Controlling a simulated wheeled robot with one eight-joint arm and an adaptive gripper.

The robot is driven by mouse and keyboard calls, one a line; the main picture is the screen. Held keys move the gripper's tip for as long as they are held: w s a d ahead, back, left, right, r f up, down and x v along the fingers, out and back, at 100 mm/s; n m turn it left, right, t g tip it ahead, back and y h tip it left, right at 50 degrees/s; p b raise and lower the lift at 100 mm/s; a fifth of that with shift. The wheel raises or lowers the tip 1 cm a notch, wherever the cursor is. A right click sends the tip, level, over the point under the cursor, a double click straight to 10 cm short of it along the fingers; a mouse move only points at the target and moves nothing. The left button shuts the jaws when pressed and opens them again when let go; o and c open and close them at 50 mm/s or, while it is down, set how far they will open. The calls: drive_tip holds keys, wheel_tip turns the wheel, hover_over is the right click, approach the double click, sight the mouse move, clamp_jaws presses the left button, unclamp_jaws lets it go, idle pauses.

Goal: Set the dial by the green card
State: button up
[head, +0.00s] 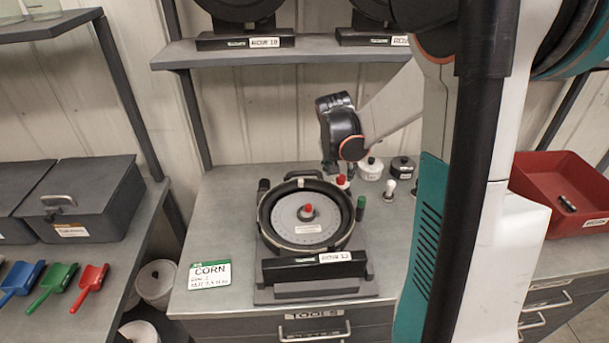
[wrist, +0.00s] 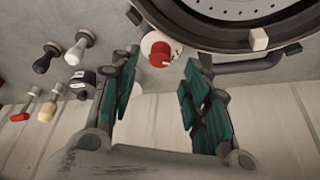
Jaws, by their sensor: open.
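The seed meter (head: 265,217) stands on the metal bench, a round black housing with a grey disc (head: 290,225) inside and a red-topped hub (head: 308,209) at its centre. A label plate (head: 340,257) is on its base front. The green-headed card (head: 209,274) reading CORN lies at the bench's front left; its smaller lines are too small to read surely. My gripper (wrist: 157,95) is open and empty, behind the meter's back right edge. A red-and-white knob (wrist: 160,50) shows beyond and between its fingers in the wrist view; it also shows in the head view (head: 342,181).
Several small knobbed pieces, one white (head: 371,168) and one black (head: 402,167), stand right of my gripper. A red bin (head: 565,190) is at right; grey boxes (head: 85,200) and coloured scoops (head: 50,287) are at left.

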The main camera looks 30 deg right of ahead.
sight(341, 176)
drive_tip(key=x, duration=0.4)
drive_tip(key=m+g, duration=0.1)
drive_tip(key=m, duration=0.2)
drive_tip(key=shift+a+p, duration=0.1)
drive_tip(key=shift+p, duration=0.25)
drive_tip(key=m+g, duration=0.1)
drive_tip(key=m, duration=0.1)
drive_tip(key=m+p, duration=0.1)
drive_tip(key=m, duration=0.1)
drive_tip(key=shift+w+g+h, duration=0.2)
drive_tip(key=shift+g+h, duration=0.2)
drive_tip(key=shift+r+m, duration=0.3)
drive_tip(key=p+v, duration=0.3)
drive_tip(key=v, duration=1.1)
drive_tip(key=s+a+r+n+t+y+b, duration=0.2)
drive_tip(key=s+a+r+n+t+b, duration=0.1)
drive_tip(key=s+a+n, duration=0.8)
drive_tip(key=shift+s+a+n+t+b, duration=0.3)
drive_tip(key=shift+s+a+t+b, duration=0.5)
drive_tip(key=shift+a, duration=0.55)
drive_tip(key=shift+s, duration=0.1)
